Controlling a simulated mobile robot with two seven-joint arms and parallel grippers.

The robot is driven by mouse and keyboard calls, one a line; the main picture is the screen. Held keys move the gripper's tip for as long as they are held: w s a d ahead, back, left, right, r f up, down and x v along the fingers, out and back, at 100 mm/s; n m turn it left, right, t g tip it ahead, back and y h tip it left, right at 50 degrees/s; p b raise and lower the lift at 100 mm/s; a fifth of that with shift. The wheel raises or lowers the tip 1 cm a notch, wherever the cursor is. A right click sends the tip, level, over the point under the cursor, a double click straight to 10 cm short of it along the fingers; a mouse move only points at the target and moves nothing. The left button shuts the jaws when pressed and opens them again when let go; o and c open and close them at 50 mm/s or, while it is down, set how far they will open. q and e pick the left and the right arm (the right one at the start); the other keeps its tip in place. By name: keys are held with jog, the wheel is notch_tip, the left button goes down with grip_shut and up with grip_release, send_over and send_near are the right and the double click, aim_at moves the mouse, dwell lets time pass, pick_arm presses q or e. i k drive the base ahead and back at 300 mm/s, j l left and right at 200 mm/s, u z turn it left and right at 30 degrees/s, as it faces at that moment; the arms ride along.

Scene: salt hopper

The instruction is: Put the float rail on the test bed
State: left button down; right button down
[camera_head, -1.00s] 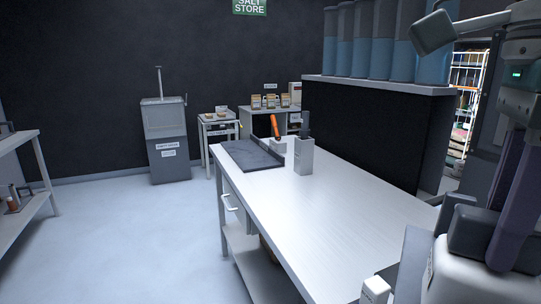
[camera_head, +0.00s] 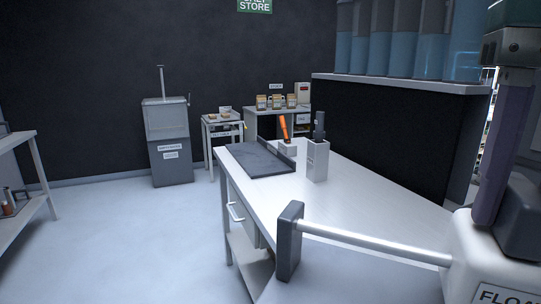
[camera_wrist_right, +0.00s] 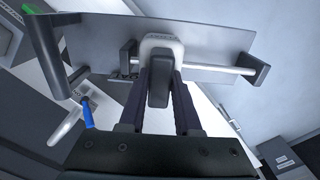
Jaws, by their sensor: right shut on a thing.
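The float rail is a pale rod (camera_head: 375,243) with a dark end block (camera_head: 289,240) and a white body (camera_head: 475,245), whose label is cut off by the picture edge. My right gripper (camera_wrist_right: 158,75), with purple-grey fingers, is shut on the white body. The rod (camera_wrist_right: 215,67) and its end blocks also show in the right wrist view. In the head view the rail lies across the near part of the bench in the picture. A dark flat slab (camera_head: 250,159), apparently the test bed, lies on the far left of the bench. My left gripper is out of view.
A grey box (camera_head: 317,162) with a dark upright thing and an orange-handled tool (camera_head: 284,128) stand beside the slab. The bench top (camera_head: 360,195) is bare towards me. A shelf with blue cylinders (camera_head: 400,50) borders the right. Open floor (camera_head: 130,240) lies left.

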aim_at(252, 153)
jog(key=i+j, duration=0.2)
jog(key=i, duration=0.3)
jog(key=i+j, duration=0.15)
jog(key=i, duration=0.3)
jog(key=i+j, duration=0.2)
jog(key=i, duration=0.3)
jog(key=i+j, duration=0.2)
jog(key=i, duration=0.25)
jog(key=i+j, duration=0.15)
jog(key=i, duration=0.35)
jog(key=i+j, duration=0.2)
jog(key=i, duration=0.25)
jog(key=i+j, duration=0.2)
jog(key=i, duration=0.3)
jog(key=i+j, duration=0.15)
jog(key=i, duration=0.3)
